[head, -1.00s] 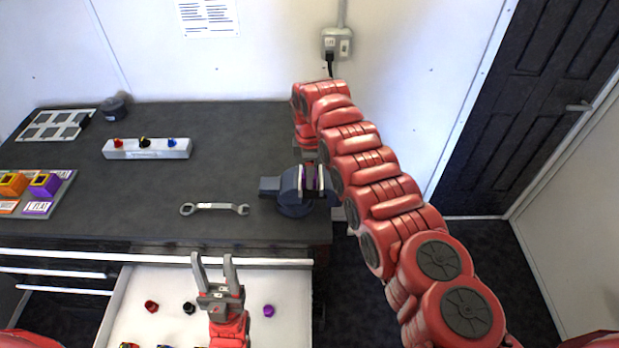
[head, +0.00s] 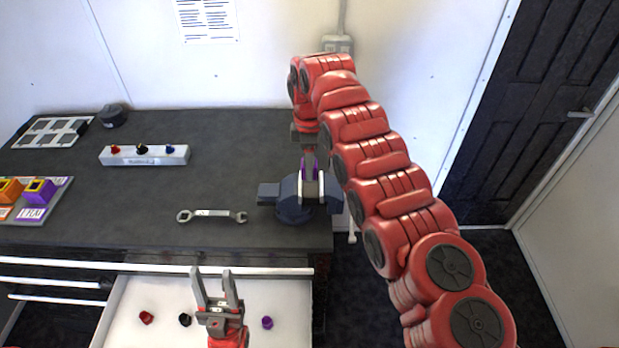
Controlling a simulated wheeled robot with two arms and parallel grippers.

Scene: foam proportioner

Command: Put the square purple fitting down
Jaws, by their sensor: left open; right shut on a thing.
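My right gripper (head: 308,168) is shut at the blue-grey vise (head: 292,203) near the bench's right edge. A narrow strip of a purple thing (head: 316,168) shows beside its fingers, just above the vise; most of it is hidden, so its shape and whether it touches the jaws cannot be told. A square purple block (head: 39,192) with a dark opening on top sits on the labelled tray (head: 60,207) at the left. My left gripper (head: 212,273) is open and empty, above the open drawer.
An orange block (head: 10,190) stands beside the purple one. A wrench (head: 212,215) lies left of the vise. Behind are a white holder (head: 135,155) with coloured parts, a grey grid (head: 52,132) and a dark pot (head: 112,116). The drawer (head: 150,290) holds small parts, one purple (head: 267,322).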

